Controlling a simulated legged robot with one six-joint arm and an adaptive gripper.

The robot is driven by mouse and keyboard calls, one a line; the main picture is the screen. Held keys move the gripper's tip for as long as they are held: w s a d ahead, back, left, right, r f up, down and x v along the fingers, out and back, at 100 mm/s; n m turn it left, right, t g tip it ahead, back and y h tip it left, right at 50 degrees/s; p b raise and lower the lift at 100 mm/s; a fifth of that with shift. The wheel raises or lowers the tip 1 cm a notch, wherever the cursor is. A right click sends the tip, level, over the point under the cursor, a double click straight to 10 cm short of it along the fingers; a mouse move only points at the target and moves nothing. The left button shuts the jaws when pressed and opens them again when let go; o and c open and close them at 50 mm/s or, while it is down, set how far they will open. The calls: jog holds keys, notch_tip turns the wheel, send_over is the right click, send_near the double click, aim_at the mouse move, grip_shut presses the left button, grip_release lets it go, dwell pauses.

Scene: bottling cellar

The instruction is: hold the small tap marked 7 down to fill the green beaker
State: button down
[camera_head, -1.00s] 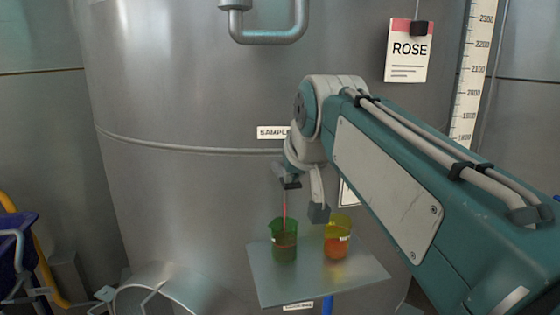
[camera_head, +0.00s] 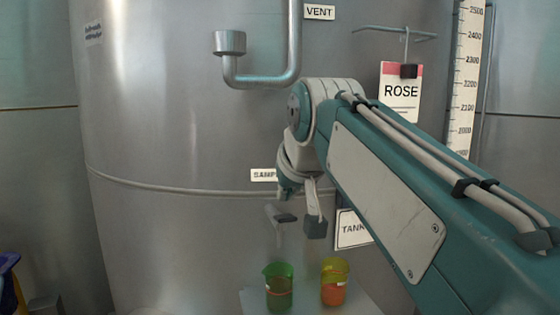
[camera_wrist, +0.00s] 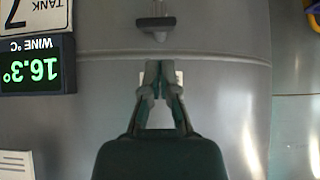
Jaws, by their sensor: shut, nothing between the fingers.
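The small tap (camera_head: 283,217), with a dark handle, is on the tank wall below the partly covered sample sign. The tap also shows in the wrist view (camera_wrist: 155,25). My gripper (camera_wrist: 160,68) is shut and empty; its fingertips are apart from the tap in that view. In the head view my gripper (camera_head: 315,228) hangs just right of the tap, partly hidden by my wrist. The green beaker (camera_head: 278,285) stands upright below the tap, with reddish liquid inside; its exact level is hard to read. No stream shows between tap and beaker.
A yellow beaker (camera_head: 334,285) with orange-red contents stands right of the green one on a shelf (camera_head: 256,300). A TANK sign (camera_head: 352,230) is partly behind my arm; it reads TANK 7 in the wrist view (camera_wrist: 32,15). A bent pipe (camera_head: 262,80) is above.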

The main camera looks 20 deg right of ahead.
jog(key=w+r+v, duration=0.1)
jog(key=v, duration=0.9)
jog(key=shift+w+r, duration=0.15)
jog(key=shift+r, duration=0.2)
jog(key=s+f+g, duration=0.1)
jog(key=s+f, duration=0.3)
jog(key=f, duration=0.8)
jog(key=s+f+g, duration=0.1)
jog(key=s+f, duration=0.3)
jog(key=f, duration=0.8)
jog(key=s+f+g, duration=0.1)
jog(key=s+f, duration=0.3)
jog(key=f, duration=0.8)
jog(key=shift+f, duration=0.25)
jog(key=shift+s+a, duration=0.1)
jog(key=shift+s, duration=0.05)
